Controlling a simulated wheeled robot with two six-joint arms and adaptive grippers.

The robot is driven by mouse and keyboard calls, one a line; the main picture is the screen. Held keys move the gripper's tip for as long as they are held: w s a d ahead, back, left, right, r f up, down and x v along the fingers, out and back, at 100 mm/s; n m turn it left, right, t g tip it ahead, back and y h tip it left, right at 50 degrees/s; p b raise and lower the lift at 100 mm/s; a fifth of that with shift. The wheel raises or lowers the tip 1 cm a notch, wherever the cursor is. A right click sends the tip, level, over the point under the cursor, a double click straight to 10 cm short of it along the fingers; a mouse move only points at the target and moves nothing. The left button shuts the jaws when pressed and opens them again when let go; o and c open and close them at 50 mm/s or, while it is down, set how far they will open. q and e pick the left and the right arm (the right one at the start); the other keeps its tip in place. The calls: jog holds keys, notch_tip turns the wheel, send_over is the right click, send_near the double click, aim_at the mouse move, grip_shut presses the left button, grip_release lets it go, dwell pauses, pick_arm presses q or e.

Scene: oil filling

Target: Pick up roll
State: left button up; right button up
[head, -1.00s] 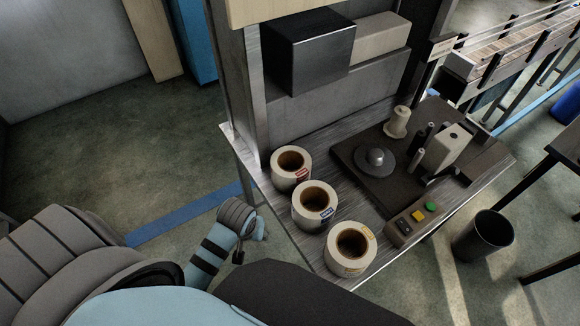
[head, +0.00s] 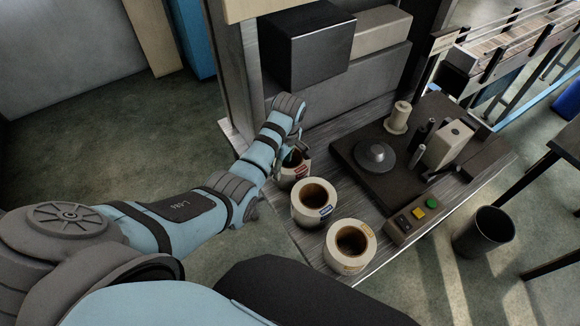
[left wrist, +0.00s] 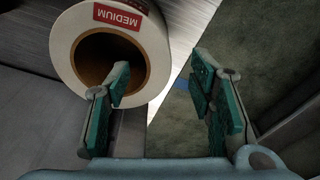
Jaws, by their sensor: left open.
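Three white label rolls with brown cores stand in a row on the metal table. My left gripper (head: 292,160) is at the farthest roll (head: 294,174), which my arm partly covers in the head view. In the left wrist view this roll (left wrist: 71,50) bears a red MEDIUM label. My left gripper (left wrist: 160,105) is open and empty there, with its left finger overlapping the roll's rim and its right finger over the floor beyond the table edge. The middle roll (head: 302,207) has a blue label, and the nearest roll (head: 334,262) a yellow one. My right gripper is not in view.
A dark machine base (head: 358,172) with a spindle disc (head: 375,156) and posts stands right of the rolls. A button panel (head: 411,219) is at its front. A black box (head: 305,46) juts out above. A black bin (head: 484,232) stands on the floor at right.

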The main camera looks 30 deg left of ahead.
aim_at(282, 175)
pick_arm(q)
jog(key=f, duration=0.2)
jog(key=f+b, duration=0.1)
jog(key=f, duration=0.1)
jog(key=f+b, duration=0.1)
jog(key=f, duration=0.2)
jog(key=shift+w+a, duration=0.2)
jog(key=shift+w, duration=0.2)
jog(key=shift+c, duration=0.7)
grip_shut()
jog(key=shift+r, duration=0.1)
